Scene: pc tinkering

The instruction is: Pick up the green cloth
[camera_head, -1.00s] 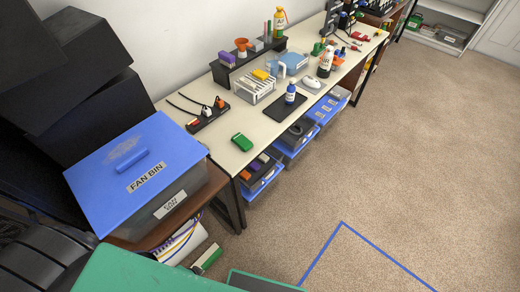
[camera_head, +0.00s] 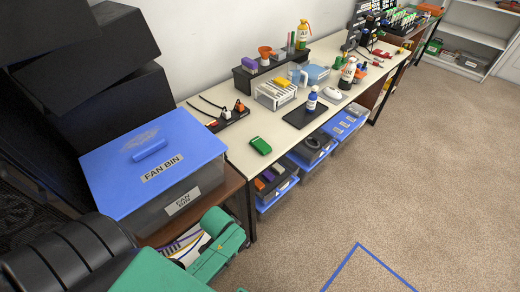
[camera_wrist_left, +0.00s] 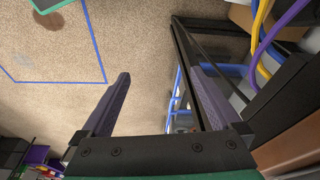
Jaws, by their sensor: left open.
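A small, compact green item (camera_head: 260,146), which looks like the green cloth, lies on the near left part of the white tabletop in the head view. My left gripper (camera_wrist_left: 162,90) shows in the left wrist view with its two dark fingers apart and nothing between them. Carpet and a black table frame lie beyond the fingers. The green item cannot be made out in the wrist view. The left fingertips cannot be made out in the head view. My right gripper is in neither view.
A blue-lidded fan bin (camera_head: 150,165) stands left of the white table (camera_head: 300,135). A power strip (camera_head: 228,117) and a black mat (camera_head: 305,115) with a bottle lie near the green item. Blue bins (camera_head: 275,185) sit under the table. Colored cables (camera_wrist_left: 265,40) hang close to the gripper.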

